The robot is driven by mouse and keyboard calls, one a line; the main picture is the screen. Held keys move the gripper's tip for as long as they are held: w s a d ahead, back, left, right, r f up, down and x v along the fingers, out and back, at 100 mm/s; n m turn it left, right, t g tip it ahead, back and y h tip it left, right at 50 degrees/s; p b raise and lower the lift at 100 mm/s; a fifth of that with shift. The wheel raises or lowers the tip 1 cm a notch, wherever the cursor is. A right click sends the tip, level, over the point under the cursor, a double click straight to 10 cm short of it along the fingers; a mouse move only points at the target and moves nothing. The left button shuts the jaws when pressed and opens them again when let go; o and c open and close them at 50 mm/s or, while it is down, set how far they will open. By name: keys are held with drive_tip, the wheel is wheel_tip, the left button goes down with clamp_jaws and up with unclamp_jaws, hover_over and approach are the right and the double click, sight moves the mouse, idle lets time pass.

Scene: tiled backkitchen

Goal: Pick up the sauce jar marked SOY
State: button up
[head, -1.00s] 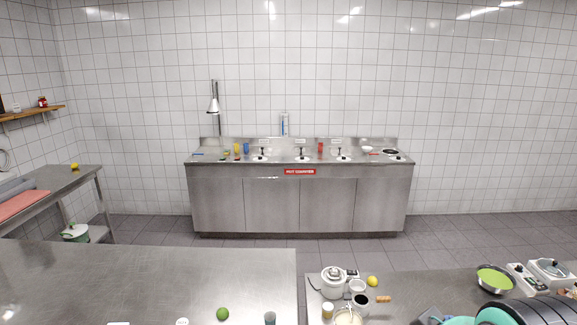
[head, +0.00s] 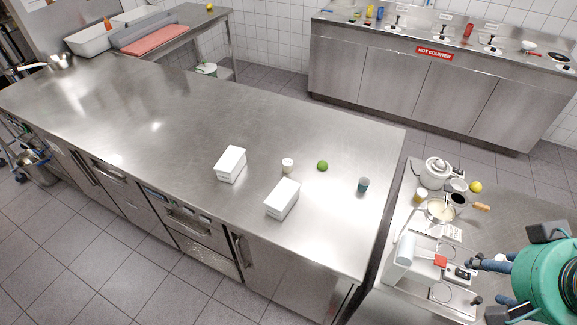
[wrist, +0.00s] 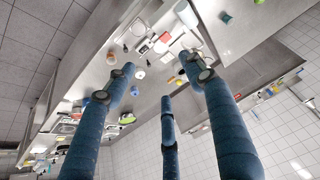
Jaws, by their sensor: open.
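No label reading SOY is legible in either view, so I cannot tell which thing is the SOY jar. A small jar (head: 420,195) with a tan top stands on the right counter, also without readable marking. My gripper (head: 480,278) is at the lower right, over the right counter. In the wrist view its blue fingers (wrist: 155,78) are spread apart, with nothing between them.
The steel island (head: 130,110) holds two white boxes (head: 231,164) (head: 282,198), a white cup (head: 288,165), a lime (head: 322,165) and a teal cup (head: 363,184).

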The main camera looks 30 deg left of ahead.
idle(0.5)
drive_tip(key=w+a+r+g+p, duration=0.1)
drive_tip(key=w+a+r+p, duration=0.2)
drive_tip(key=w, duration=0.5)
drive_tip(key=w+a+r+p, duration=0.1)
drive_tip(key=w+a+r, duration=0.2)
drive_tip(key=w+a, duration=0.4)
drive_tip(key=w+a+f+g+y+p, duration=0.1)
drive_tip(key=w+a+f+g+p, duration=0.15)
drive_tip(key=w+a, duration=1.15)
drive_tip(key=w+a+f+n+p, duration=0.1)
drive_tip(key=w+a+f+p, duration=0.1)
drive_tip(key=w+a+f, duration=0.45)
drive_tip(key=w+a+f+p, duration=0.1)
drive_tip(key=w+a+f, duration=0.2)
drive_tip(key=a, duration=0.6)
drive_tip(key=a+f+g+p, duration=0.1)
drive_tip(key=a+f, duration=0.7)
drive_tip(key=a+f+g+p, duration=0.1)
drive_tip(key=a+f+p, duration=0.1)
drive_tip(key=a+f, duration=0.6)
drive_tip(key=shift+a+f+h, duration=0.3)
drive_tip(key=shift+a, duration=0.5)
drive_tip(key=shift+s, duration=0.1)
